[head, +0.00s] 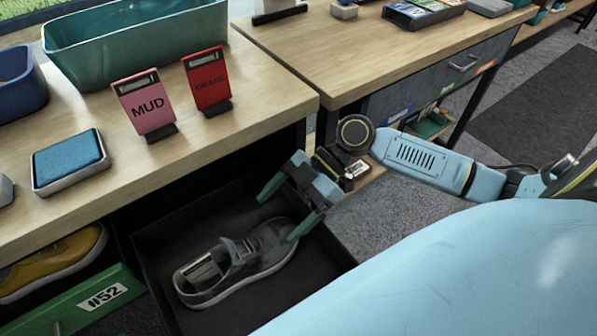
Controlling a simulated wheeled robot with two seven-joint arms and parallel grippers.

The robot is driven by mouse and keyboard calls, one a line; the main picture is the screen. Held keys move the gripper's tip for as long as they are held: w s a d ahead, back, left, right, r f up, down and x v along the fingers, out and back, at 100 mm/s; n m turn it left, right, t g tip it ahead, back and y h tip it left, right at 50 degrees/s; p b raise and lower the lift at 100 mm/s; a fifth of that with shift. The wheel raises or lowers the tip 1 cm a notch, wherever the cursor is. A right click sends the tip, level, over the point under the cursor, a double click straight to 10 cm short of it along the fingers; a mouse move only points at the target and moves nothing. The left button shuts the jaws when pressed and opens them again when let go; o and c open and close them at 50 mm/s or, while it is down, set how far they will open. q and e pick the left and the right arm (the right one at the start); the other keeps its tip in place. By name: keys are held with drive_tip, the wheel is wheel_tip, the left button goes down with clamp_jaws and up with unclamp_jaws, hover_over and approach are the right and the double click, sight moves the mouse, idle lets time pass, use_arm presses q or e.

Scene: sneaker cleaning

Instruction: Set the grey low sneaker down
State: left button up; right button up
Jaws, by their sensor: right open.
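The grey low sneaker (238,262) rests in a dark open drawer or tray (163,222) below the table, its toe toward the lower left. My right gripper (281,213) is just above and beside the sneaker's right end, with its two green-tipped fingers spread apart. One fingertip is close to the sneaker's right side; I cannot tell whether it touches. My left gripper is not in view.
A wooden table (230,120) holds a pink MUD sign (147,105), a red sign (207,82), a blue pad (70,158) and a teal bin (140,45). A yellow sneaker (52,268) sits behind a green front marked #52 (85,305).

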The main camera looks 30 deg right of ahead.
sight(262, 254)
drive_tip(key=s+a+f+m, duration=0.1)
drive_tip(key=s+a+f+m+t+h, duration=0.1)
drive_tip(key=a+f, duration=0.1)
drive_tip(key=s+a+f+m+t+h, duration=0.1)
drive_tip(key=shift+s+a+f, duration=0.15)
drive_tip(key=shift+a, duration=0.25)
drive_tip(key=shift+s+a+f+m+t+h, duration=0.2)
drive_tip(key=shift+m+t+h, duration=0.25)
drive_tip(key=shift+m, duration=0.25)
drive_tip(key=shift+f+m+t+h, duration=0.1)
drive_tip(key=shift+m+t+h, duration=0.15)
drive_tip(key=shift+m+t, duration=0.4)
drive_tip(key=m+h, duration=0.1)
drive_tip(key=m+t, duration=0.1)
drive_tip(key=m, duration=0.1)
drive_tip(key=shift+s+d+t+h, duration=0.1)
drive_tip(key=shift+d+t+h, duration=0.2)
drive_tip(key=shift+d+h, duration=0.1)
drive_tip(key=s+d+r+m+t+h, duration=0.1)
drive_tip(key=d+r+m+t+h, duration=0.1)
drive_tip(key=d+m+h, duration=0.3)
drive_tip(key=shift+s+d+m, duration=0.15)
drive_tip(key=shift+d+m, duration=0.55)
drive_tip(key=shift+m, duration=0.35)
drive_tip(key=shift+r, duration=0.1)
